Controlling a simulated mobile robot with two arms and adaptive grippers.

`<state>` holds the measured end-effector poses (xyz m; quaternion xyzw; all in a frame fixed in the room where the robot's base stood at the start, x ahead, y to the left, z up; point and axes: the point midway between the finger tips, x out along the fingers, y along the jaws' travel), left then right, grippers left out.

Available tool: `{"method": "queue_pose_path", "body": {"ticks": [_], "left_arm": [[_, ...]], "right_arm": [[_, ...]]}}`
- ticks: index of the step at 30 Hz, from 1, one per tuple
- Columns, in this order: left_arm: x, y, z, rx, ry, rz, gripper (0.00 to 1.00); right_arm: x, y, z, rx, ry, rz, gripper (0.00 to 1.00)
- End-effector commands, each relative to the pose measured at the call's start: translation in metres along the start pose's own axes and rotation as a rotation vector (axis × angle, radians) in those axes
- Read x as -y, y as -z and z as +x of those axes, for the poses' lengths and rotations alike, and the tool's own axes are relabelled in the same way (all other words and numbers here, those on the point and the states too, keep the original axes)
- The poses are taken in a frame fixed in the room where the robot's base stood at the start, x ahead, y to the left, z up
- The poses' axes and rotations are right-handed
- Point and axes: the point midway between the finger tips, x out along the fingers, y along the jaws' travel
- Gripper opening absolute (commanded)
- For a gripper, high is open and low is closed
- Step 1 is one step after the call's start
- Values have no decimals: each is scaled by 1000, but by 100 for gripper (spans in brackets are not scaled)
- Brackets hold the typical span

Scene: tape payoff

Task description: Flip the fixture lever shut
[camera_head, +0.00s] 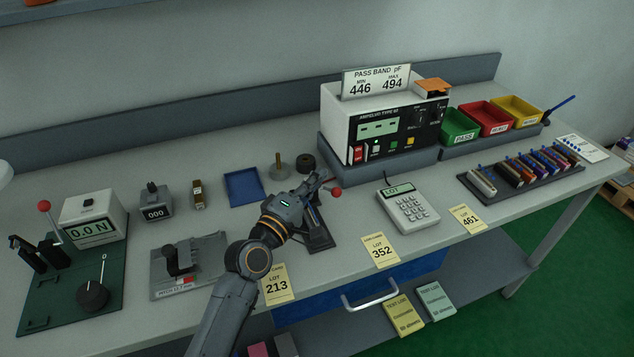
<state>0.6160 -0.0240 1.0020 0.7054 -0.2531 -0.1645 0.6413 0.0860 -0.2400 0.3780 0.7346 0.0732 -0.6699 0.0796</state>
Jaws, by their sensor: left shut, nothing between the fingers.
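A dark fixture (319,236) sits near the middle front of the bench, partly hidden by my left gripper and arm. A red ball knob (335,192), seemingly the end of its lever, shows just right of the fingers. My left gripper (318,180) reaches over the fixture with its fingers shut and empty. The fingertips are close to the knob; I cannot tell whether they touch the lever. The lever's pivot and lower part are hidden, so its exact angle is unclear. My right gripper is not in view.
A white tester (362,128) stands behind, with green (458,126), red (490,119) and yellow (517,111) bins to its right. A calculator-like keypad (408,207) is right of the fixture. Left are a grey block fixture (188,266) and a green-based force gauge (75,308) with another red-knobbed lever (44,206).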

Motion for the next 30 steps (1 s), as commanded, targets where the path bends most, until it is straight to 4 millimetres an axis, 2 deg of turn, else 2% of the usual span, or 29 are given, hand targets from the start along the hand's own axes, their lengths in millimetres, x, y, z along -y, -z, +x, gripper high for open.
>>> {"method": "queue_pose_path", "body": {"ticks": [1,3,9,15,20,30], "left_arm": [[2,3,-4,-2,3,1,0],[15,6,-20,-2,4,4,0],[33,14,-56,-3,1,5,0],[44,20,-79,-4,-1,3,0],[45,21,-85,-4,-2,2,0],[45,21,-85,-4,-2,1,0]], "right_arm": [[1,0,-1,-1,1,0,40],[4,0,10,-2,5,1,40],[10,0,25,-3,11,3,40],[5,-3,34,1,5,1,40],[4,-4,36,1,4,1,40],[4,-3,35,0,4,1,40]]}}
